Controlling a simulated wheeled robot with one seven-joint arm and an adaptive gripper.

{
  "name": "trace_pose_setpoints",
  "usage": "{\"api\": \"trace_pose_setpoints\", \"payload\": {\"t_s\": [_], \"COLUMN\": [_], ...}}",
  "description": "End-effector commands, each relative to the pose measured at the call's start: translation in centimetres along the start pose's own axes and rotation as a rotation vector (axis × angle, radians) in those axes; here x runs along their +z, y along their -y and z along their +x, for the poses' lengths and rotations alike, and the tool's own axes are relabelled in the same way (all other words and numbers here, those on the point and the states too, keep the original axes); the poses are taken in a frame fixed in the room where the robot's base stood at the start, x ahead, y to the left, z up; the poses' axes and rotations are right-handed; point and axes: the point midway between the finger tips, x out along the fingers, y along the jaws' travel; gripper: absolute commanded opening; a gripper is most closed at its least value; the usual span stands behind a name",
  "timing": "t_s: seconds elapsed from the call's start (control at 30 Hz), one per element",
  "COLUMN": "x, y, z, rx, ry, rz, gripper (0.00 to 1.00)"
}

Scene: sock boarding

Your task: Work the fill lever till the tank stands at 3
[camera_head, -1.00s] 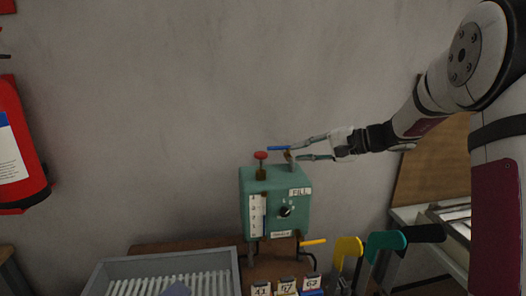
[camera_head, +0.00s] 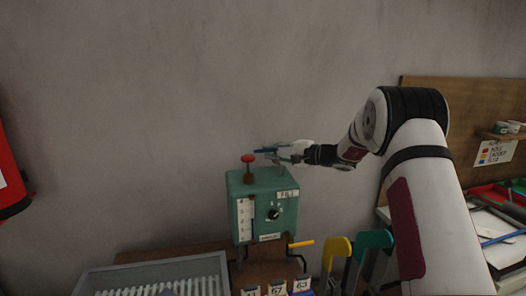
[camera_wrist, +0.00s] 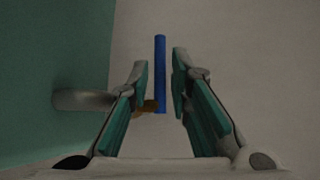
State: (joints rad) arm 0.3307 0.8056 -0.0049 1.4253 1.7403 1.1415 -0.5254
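The green tank box (camera_head: 262,195) stands on the brown bench, with a sign reading FILL on its front. The blue fill lever (camera_head: 264,150) sticks out above its top and also shows in the wrist view (camera_wrist: 160,72). My gripper (camera_head: 284,153) is at the lever from the right. In the wrist view my gripper (camera_wrist: 159,80) is open, with the lever between its fingers and a gap on each side. A white level scale (camera_head: 244,220) is on the tank's front; its marks are too small to read surely.
A red knob (camera_head: 248,159) stands on the tank top, left of the lever. A black dial (camera_head: 273,214) is on the front and a yellow-handled tap (camera_head: 301,244) below. A grey ribbed tray (camera_head: 110,282) lies in front; yellow and green handles stand at right.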

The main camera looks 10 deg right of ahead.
Motion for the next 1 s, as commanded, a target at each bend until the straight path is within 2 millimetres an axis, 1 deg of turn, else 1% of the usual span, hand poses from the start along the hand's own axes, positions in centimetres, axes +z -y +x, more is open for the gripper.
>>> {"api": "trace_pose_setpoints", "payload": {"t_s": [0.03, 0.1, 0.3, 0.63, 0.67, 0.7, 0.73, 1.0], "x": [0.1, 0.1, 0.0, 0.0, 0.0, 0.0, 0.0, 0.0], "y": [0.0, 0.0, 0.0, 0.0, 0.0, 0.0, 0.0, -0.1], "z": [0.9, 1.9, 3.6, 4.0, 4.0, 4.0, 4.0, 4.0], "rx": [0.001, 0.001, 0.001, 0.001, 0.001, 0.001, 0.001, 0.001], "ry": [0.002, 0.001, 0.0, -0.001, -0.001, -0.001, -0.001, 0.001], "rz": [-0.001, -0.002, 0.0, 0.0, 0.0, 0.0, 0.0, -0.002], "gripper": [0.19, 0.19, 0.19, 0.19, 0.17, 0.08, 0.01, 0.0]}}
